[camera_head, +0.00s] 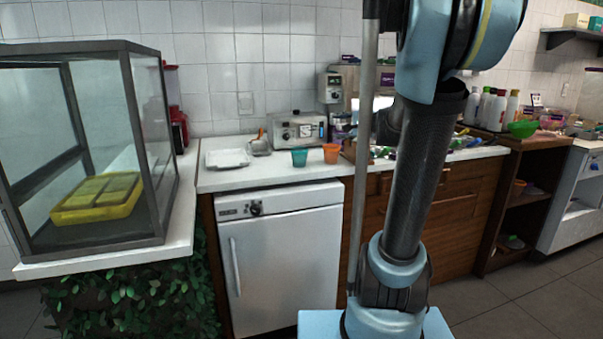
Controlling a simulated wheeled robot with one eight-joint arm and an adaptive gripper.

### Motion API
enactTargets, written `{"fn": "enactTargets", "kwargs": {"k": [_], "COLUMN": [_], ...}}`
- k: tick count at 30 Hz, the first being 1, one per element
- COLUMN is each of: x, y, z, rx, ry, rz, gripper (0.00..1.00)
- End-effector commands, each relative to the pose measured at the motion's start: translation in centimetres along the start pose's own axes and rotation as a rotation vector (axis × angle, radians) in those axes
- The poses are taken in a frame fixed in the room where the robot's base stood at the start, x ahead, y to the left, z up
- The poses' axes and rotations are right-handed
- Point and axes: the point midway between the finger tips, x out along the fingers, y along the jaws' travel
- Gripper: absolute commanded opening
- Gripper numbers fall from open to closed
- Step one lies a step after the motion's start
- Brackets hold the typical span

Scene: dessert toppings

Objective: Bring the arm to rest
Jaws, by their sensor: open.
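My arm rises from its light blue base at the lower middle of the head view, with a dark tube link and a large light blue joint at the top right. The arm stands in front of part of the counter. My gripper is not in the frame; the arm runs out past the top edge.
A white counter (216,182) carries a white tray (227,158), a teal cup (299,157) and an orange cup (331,153). A glass case (152,130) with a yellow tray (70,214) stands at left. A white appliance (285,265) is below. Several bottles (497,108) stand at right.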

Motion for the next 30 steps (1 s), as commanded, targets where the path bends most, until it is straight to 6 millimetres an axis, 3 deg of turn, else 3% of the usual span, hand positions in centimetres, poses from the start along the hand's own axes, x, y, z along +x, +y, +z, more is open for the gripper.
{"fn": "enactTargets", "kwargs": {"k": [6,13,18,24,30], "x": [-3.6,-9.2,-14.3,-20.8,-25.4], "y": [7.7,16.9,23.6,30.4,34.2], "z": [6.1,10.1,11.1,10.7,9.5], "rx": [-0.282,-0.577,-0.777,-0.983,-1.106], "ry": [-0.101,-0.219,-0.305,-0.401,-0.462], "rz": [0.224,0.485,0.686,0.925,1.096], "gripper": [0.48,0.48,0.48,0.48,0.48]}}
